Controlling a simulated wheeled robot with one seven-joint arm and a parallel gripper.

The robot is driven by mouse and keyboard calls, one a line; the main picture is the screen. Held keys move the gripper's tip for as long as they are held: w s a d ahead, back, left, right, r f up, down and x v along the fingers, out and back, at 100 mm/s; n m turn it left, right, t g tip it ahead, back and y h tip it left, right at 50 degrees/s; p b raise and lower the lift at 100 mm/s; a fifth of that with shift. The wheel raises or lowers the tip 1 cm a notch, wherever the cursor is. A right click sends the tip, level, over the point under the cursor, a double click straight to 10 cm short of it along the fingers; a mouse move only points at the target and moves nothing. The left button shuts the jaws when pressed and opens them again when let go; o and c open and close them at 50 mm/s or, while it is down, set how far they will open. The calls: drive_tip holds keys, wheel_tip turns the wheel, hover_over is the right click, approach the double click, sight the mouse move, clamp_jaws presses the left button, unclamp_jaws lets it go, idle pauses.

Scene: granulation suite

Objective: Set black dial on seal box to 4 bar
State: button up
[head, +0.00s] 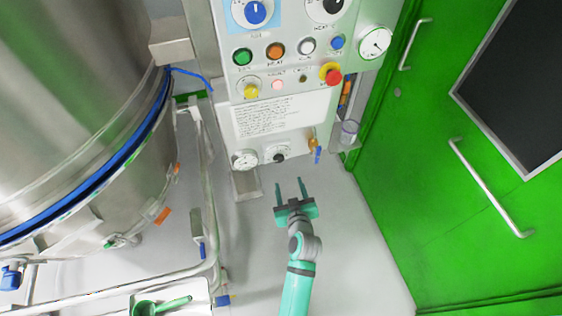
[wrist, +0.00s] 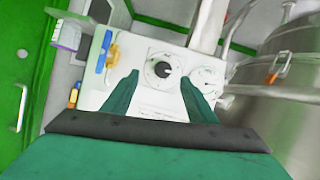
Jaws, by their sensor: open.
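The seal box (head: 262,157) is the low white box under the control panel. Its small black dial (head: 279,154) sits on the front face on a round pale scale, just right of a white gauge. In the wrist view the black dial (wrist: 162,69) shows between the fingertips, with the gauge (wrist: 207,76) to its right. The scale numbers and the dial's setting are too small to read. My gripper (head: 291,183) is open and empty, pointing at the box, with its fingers apart from the dial. In the wrist view the gripper (wrist: 160,79) has one finger either side of the dial.
A yellow and blue valve (head: 315,149) is right of the dial. The panel above holds several buttons and a red emergency knob (head: 332,76). A large steel vessel (head: 75,110) with a pipe frame stands left. A green door (head: 470,180) is right. Floor between is clear.

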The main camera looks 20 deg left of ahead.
sight(279, 160)
drive_tip(key=shift+n+g+y, duration=0.3)
drive_tip(key=shift+n+y, duration=0.1)
drive_tip(key=shift+n, duration=0.1)
drive_tip(key=x, duration=0.4)
drive_tip(key=r+x, duration=0.1)
drive_tip(key=x, duration=0.3)
drive_tip(key=a+r+x, duration=0.1)
drive_tip(key=x, duration=0.3)
drive_tip(key=shift+w+a+f, duration=0.2)
drive_tip(key=shift+w, duration=0.3)
drive_tip(key=c, duration=1.1)
